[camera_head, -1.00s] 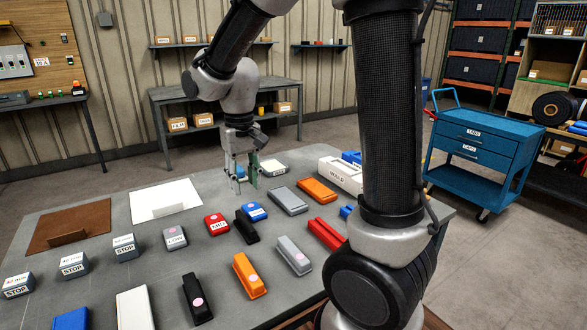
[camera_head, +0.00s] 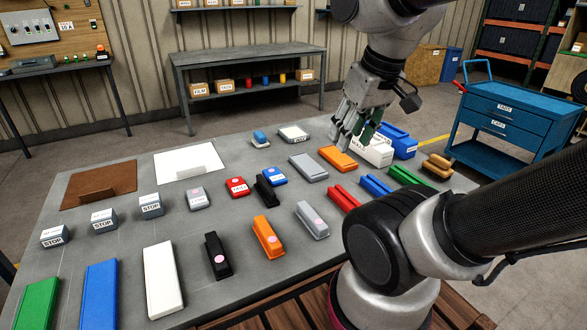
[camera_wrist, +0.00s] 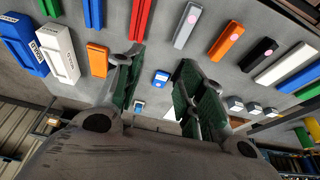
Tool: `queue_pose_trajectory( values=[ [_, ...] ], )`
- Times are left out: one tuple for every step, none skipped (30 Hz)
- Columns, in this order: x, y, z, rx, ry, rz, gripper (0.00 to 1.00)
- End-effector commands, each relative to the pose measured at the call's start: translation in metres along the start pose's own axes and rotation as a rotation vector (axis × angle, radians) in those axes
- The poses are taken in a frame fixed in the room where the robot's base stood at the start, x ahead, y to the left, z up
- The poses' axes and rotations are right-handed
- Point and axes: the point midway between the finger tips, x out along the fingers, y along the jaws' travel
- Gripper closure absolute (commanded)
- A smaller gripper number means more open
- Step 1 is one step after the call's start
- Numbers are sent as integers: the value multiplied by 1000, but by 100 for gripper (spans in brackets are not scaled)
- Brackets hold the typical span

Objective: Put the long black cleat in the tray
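Two black pieces lie on the grey table: a longer one with a pink dot (camera_head: 215,246) at the front, and a shorter plain one (camera_head: 266,192) further back. The pink-dotted one also shows in the wrist view (camera_wrist: 262,53). I cannot be sure which is the named cleat. A white labelled box (camera_head: 375,155) and a blue one (camera_head: 398,142) stand at the table's back right; I cannot tell which is the tray. My gripper (camera_head: 352,132) is raised near the white box. Its green-padded fingers are apart in the wrist view (camera_wrist: 158,88), with nothing between them.
An orange cleat (camera_head: 267,238) and a grey cleat (camera_head: 311,220) lie right of the pink-dotted black one. A white bar (camera_head: 163,279) lies left of it. Several STOP blocks (camera_head: 151,206) stand at the left. A blue cart (camera_head: 525,125) stands beyond the table.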

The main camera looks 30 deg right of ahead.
Motion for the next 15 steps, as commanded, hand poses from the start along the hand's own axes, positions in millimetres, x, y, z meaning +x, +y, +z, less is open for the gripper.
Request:
queue_pose_trajectory(
  values=[
    [9,-4,-1,-16,-42,-6,61],
    [15,-6,-3,-27,-68,-9,61],
    [22,-10,-6,-43,-106,-13,61],
    [29,-13,-9,-56,-136,-16,61],
    [35,-16,-13,-69,-166,-18,61],
    [44,-21,-19,-87,-202,-21,61],
    [52,-25,-23,-99,-229,-23,61],
    [59,-29,-28,-109,-253,-24,61],
    [69,-34,-35,-120,-284,-24,61],
    [77,-38,-40,-127,-304,-24,61],
    [85,-43,-45,-133,-323,-24,61],
    [97,-49,-52,-138,-348,-22,61],
    [106,-54,-57,-141,-366,-20,61],
    [115,-59,-62,-143,-382,-18,61],
    [127,-65,-69,-143,-399,-15,61]
  ],
)
